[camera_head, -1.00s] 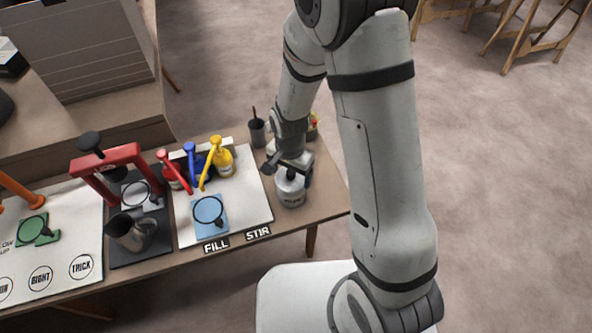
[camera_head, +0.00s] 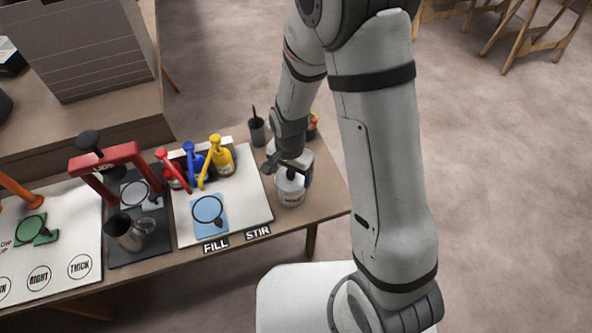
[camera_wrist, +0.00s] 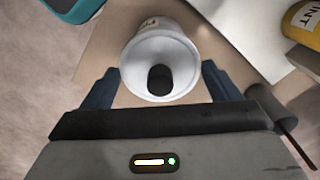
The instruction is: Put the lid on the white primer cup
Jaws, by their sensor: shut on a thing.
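In the head view my gripper (camera_head: 291,172) is over the cup's upper part. The fingers hide the contact, and I cannot see whether the lid is fully seated.
A red frame marked LIDS (camera_head: 108,158) stands left, beside a metal jug (camera_head: 130,233). A dark pot (camera_head: 257,132) stands behind the cup. The bench's front right is clear.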

